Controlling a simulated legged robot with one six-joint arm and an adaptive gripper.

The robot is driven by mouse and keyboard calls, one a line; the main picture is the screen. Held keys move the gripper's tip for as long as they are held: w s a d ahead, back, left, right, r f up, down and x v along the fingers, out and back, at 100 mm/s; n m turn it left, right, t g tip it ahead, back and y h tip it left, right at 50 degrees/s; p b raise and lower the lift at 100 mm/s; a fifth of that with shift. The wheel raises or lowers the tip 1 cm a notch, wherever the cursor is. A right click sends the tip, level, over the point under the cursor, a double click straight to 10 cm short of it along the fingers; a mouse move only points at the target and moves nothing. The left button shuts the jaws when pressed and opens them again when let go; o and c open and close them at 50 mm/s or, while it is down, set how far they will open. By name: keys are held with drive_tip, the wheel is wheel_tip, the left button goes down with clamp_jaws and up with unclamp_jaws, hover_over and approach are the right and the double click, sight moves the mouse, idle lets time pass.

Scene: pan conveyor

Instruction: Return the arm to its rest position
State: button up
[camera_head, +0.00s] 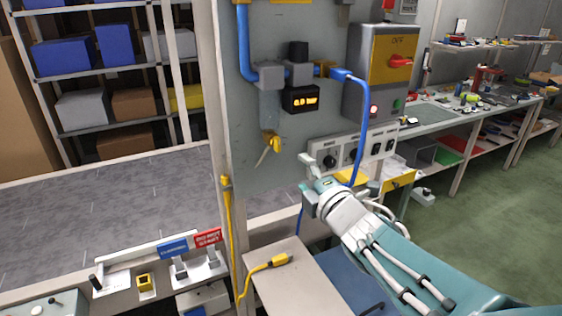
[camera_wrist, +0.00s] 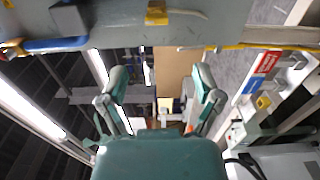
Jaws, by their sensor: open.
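My teal and grey arm reaches in from the lower right of the head view. My gripper (camera_head: 328,186) is in front of the lower part of the grey panel (camera_head: 300,125), over the side of a small grey table (camera_head: 285,278). In the wrist view my gripper (camera_wrist: 160,90) has its two fingers spread wide apart, with nothing held between them. Parts of the fingers are hard to make out in the head view.
A blue hose (camera_head: 360,135) hangs from the panel close behind my gripper. A yellow cable plug (camera_head: 278,260) lies on the small table. A control box with a red switch (camera_head: 400,62) is on the panel. Green floor (camera_head: 490,230) is clear at right.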

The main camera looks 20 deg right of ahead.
drive_tip(key=s+a+f+m+g+h, duration=0.1)
drive_tip(key=s+f+m+g, duration=0.4)
drive_tip(key=s+m, duration=0.4)
drive_tip(key=s+a+f+m+g+h, duration=0.1)
drive_tip(key=s+f+m+g, duration=0.4)
drive_tip(key=s+m, duration=0.5)
drive_tip(key=shift+f+m+g+h, duration=0.3)
drive_tip(key=shift+m+g+h, duration=0.4)
drive_tip(key=shift+g, duration=0.3)
